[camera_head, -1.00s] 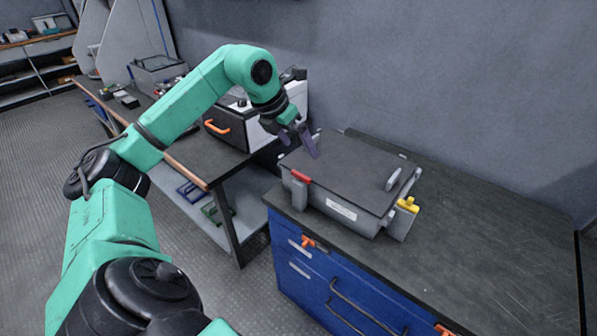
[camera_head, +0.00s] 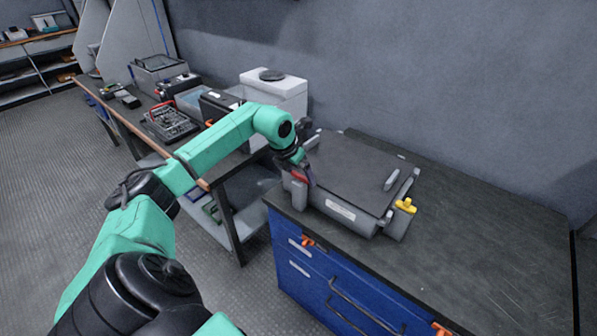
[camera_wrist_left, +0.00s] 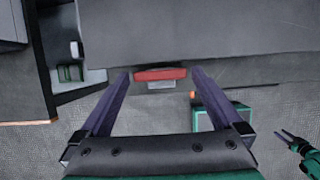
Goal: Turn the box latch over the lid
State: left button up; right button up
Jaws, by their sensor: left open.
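A grey box (camera_head: 340,209) with a flat dark lid (camera_head: 356,170) stands on the workbench. A red latch (camera_head: 299,175) is at the box's left front corner; it shows as a red bar along the lid edge in the left wrist view (camera_wrist_left: 160,73). A yellow latch (camera_head: 405,205) is at the right end. My left gripper (camera_head: 306,177) is at the red latch, partly covering it. In the wrist view its open fingers (camera_wrist_left: 160,77) stand either side of the red bar, with gaps visible. My right gripper (camera_wrist_left: 287,135) shows small at the right edge of the wrist view.
The dark benchtop (camera_head: 480,240) is clear right of the box. Blue drawers (camera_head: 325,280) with orange catches are below it. A lower table (camera_head: 232,170) at the left carries a white case (camera_head: 275,92) and a wire basket (camera_head: 168,122). A wall stands behind.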

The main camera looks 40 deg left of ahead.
pick_arm(q)
jog(key=shift+c, duration=0.3)
jog(key=c, duration=1.1)
